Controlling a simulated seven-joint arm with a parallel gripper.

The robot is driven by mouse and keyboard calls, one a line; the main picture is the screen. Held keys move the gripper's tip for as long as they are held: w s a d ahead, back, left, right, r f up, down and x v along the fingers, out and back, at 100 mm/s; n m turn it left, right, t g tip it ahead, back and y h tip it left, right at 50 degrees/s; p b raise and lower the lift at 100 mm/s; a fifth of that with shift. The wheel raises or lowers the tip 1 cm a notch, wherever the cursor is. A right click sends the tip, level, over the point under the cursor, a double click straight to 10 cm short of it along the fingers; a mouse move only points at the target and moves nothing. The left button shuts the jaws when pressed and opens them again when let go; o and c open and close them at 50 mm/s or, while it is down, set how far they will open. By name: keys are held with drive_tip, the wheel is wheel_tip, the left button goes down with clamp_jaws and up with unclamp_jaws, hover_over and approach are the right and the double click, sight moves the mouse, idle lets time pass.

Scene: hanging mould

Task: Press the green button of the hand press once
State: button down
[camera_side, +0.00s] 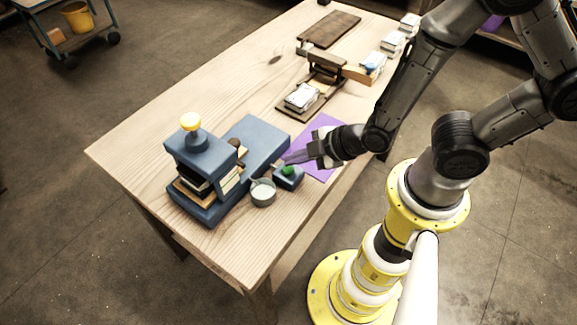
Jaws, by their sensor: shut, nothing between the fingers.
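The blue hand press (208,149) with a yellow knob on top stands on the left part of the wooden table. The green button (288,170) sits on a small dark blue box (287,182) at the right side of the press. My gripper (286,159) is shut and empty, reaching in from the right. Its fingertips are just behind and above the green button in the picture. I cannot tell whether they touch it.
A grey round cup (263,192) stands left of the button box. A purple sheet (325,135) lies under my gripper. A wooden rack (327,73), several small white blocks and a brown board (329,28) are farther back. The table's (140,150) left side is bare.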

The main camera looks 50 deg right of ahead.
sight(294, 169)
drive_tip(key=shift+r, duration=0.2)
drive_tip(key=shift+r, duration=2.55)
